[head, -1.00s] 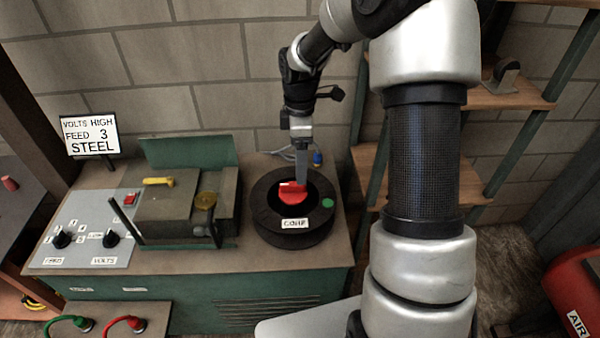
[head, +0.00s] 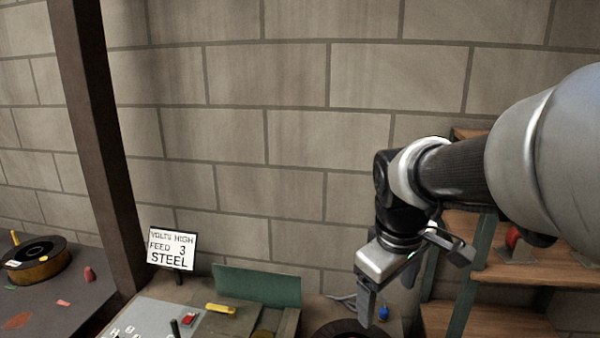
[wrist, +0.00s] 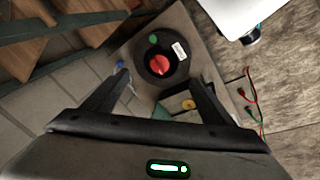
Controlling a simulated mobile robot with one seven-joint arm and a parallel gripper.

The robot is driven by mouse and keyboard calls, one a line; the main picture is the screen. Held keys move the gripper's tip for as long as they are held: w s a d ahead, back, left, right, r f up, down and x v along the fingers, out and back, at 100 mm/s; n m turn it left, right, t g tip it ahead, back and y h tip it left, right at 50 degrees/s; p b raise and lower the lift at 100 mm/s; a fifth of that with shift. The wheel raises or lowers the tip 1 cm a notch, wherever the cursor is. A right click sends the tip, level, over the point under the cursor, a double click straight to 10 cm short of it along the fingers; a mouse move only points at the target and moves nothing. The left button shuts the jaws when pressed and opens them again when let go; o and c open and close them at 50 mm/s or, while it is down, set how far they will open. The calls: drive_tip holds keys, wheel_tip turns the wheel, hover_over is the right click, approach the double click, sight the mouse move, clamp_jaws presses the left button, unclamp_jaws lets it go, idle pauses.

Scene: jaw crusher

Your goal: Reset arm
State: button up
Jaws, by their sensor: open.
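My gripper (head: 388,298) is in the lower right of the head view, raised in front of the block wall with its fingers pointing down. In the wrist view my gripper (wrist: 158,90) shows its two fingers spread wide with nothing between them. Beyond the fingertips the black round spool (wrist: 148,75) with a red hub (wrist: 159,65) lies on the bench, well apart from the gripper. In the head view only the top of the spool (head: 350,328) shows at the bottom edge.
A sign (head: 171,249) reading "VOLTS HIGH FEED 3 STEEL" stands behind the control panel. A green open lid (head: 257,286) stands beside it. Wooden shelves (head: 545,262) are at right, close behind my arm. A second spool (head: 38,262) is at far left. The wall area above the bench is clear.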

drive_tip(key=s+a+r+m+t+y+p, duration=0.1)
drive_tip(key=s+r+m+t, duration=0.1)
drive_tip(key=s+r+m, duration=0.2)
drive_tip(key=s+m, duration=0.3)
drive_tip(key=s, duration=0.5)
drive_tip(key=shift+r+t, duration=0.2)
drive_tip(key=shift+t, duration=0.1)
